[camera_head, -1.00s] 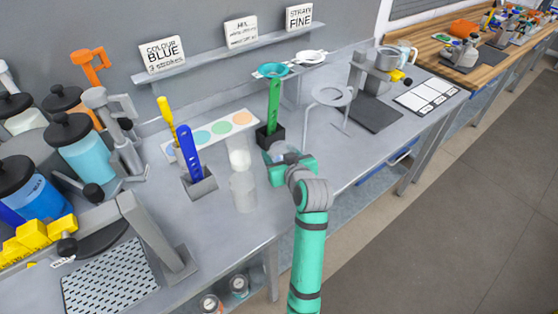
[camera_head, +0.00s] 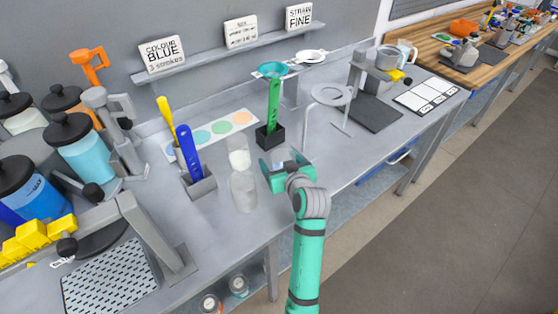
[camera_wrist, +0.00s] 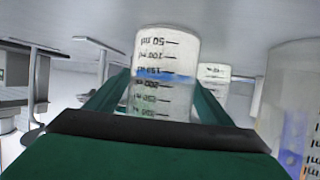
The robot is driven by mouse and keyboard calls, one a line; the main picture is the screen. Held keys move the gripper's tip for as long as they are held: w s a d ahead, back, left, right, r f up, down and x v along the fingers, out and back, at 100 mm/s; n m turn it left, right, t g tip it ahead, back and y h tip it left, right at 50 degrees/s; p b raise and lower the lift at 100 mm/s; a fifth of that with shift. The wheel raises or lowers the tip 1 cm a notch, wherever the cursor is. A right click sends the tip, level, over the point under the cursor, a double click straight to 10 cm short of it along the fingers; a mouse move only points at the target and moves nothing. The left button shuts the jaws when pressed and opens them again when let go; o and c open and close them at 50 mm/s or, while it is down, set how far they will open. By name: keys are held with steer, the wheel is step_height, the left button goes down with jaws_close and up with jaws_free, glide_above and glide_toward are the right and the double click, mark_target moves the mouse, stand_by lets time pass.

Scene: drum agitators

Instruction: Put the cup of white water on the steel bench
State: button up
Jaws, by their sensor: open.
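The cup of white water (camera_head: 239,158) is a small clear cup with white in its lower part, upright on the grey steel bench (camera_head: 222,222). A second clear cup (camera_head: 243,192) stands just in front of it. My teal gripper (camera_head: 274,172) is open and low over the bench, right of both cups, facing left. The wrist view appears upside down. A graduated cup (camera_wrist: 165,72) with a pale fill and a blue band is framed by my two fingers; I take it for the white one. I cannot tell whether they touch it. Another cup (camera_wrist: 294,105) is at the right edge.
A green-handled tool in a black holder (camera_head: 270,135) stands behind my gripper. Blue and yellow tools in a grey holder (camera_head: 199,184) stand left of the cups. The bench's front strip is clear.

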steer(key=shift+r, duration=0.1)
steer(key=shift+s+d+r, duration=0.1)
steer(key=shift+s+d, duration=0.05)
steer(key=shift+s, duration=0.05)
steer(key=v, duration=1.1)
steer(key=shift+s, duration=0.3)
steer(key=shift+r, duration=0.1)
